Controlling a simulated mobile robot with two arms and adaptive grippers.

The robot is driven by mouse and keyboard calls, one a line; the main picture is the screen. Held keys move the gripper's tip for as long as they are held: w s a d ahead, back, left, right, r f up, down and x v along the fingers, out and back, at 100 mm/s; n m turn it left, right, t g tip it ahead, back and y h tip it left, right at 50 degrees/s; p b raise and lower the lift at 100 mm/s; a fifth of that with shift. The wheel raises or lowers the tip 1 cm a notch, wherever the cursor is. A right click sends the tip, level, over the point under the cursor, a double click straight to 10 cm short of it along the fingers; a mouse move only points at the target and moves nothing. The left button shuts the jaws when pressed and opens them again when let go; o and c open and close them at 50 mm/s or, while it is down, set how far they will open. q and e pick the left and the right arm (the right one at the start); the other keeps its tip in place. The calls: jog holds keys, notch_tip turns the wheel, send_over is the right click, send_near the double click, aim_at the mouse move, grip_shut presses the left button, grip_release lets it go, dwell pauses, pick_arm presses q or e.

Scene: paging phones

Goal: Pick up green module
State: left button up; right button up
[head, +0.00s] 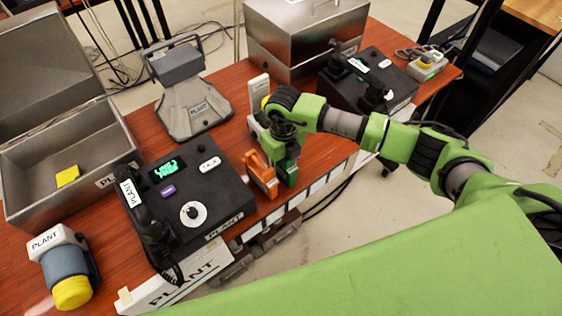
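The dark green module (289,171) stands upright on the table at the middle, close to the table's front edge. An orange module (261,174) stands just left of it. My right gripper (284,152) points down over the green module and overlaps its top. Its fingers are partly hidden by my wrist, and I cannot tell whether they are open or closed on the module. My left gripper is not in view.
A black phone unit (222,188) with a green display lies left of the modules. Another black unit (396,92) stands to the right. A grey device (190,108) and a metal box (300,45) stand behind.

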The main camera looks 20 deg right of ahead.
grip_shut()
jog(key=shift+r, duration=0.15)
